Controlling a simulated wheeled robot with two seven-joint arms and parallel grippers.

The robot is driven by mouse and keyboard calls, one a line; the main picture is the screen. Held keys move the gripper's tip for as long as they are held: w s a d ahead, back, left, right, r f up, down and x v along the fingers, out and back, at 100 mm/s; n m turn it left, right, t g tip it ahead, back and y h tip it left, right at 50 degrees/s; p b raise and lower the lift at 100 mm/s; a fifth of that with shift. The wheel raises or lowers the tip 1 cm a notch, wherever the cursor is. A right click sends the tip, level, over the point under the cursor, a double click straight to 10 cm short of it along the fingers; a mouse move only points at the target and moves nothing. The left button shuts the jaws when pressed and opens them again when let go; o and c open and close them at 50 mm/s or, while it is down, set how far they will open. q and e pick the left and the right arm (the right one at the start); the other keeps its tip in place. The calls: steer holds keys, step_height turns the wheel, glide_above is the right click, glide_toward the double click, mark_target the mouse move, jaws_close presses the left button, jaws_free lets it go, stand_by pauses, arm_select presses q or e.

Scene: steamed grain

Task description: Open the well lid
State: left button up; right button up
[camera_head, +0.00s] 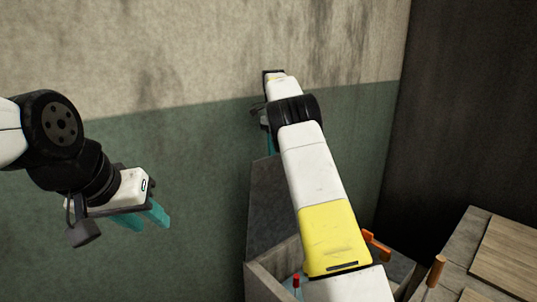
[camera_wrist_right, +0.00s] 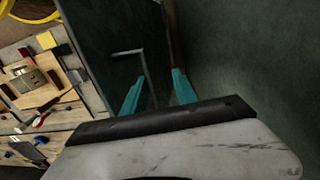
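The well lid (camera_head: 268,205) is a dark grey slab standing steeply raised near the green wall, above the box-like well (camera_head: 262,281). In the right wrist view the dark panel (camera_wrist_right: 104,45) shows a thin metal handle (camera_wrist_right: 146,66). My right gripper (camera_wrist_right: 158,90) is up by the panel's edge, its teal fingers apart, one on the panel's handle side and one near its edge. I cannot tell whether they touch it. In the head view my right arm hides most of that gripper. My left gripper (camera_head: 143,218) is open and empty, left of the lid.
A wooden surface (camera_head: 480,250) is at the right. The wrist view shows several tools on planks (camera_wrist_right: 85,110) and a yellow ring (camera_wrist_right: 32,18). The wall is close behind; the space between my arms is free.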

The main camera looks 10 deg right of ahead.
steer(key=shift+s+d, duration=0.1)
steer(key=shift+d, duration=0.05)
steer(key=s+a+r, duration=0.1)
steer(key=s, duration=0.4)
steer(key=s+a+r, duration=0.1)
steer(key=s+r, duration=0.1)
steer(key=s, duration=0.3)
steer(key=s+a+r, duration=0.1)
steer(key=s+r, duration=0.1)
steer(key=s, duration=0.3)
steer(key=shift+s+a, duration=0.25)
steer(key=shift+a, duration=0.15)
stand_by(0.4)
steer(key=s+n+t+y, duration=0.2)
steer(key=s+n+t, duration=0.4)
steer(key=s, duration=1.9)
steer(key=n, duration=0.6)
steer(key=shift+s+d+r+t+y, duration=0.2)
steer(key=shift+d+r+t+y, duration=0.1)
steer(key=shift+t, duration=0.1)
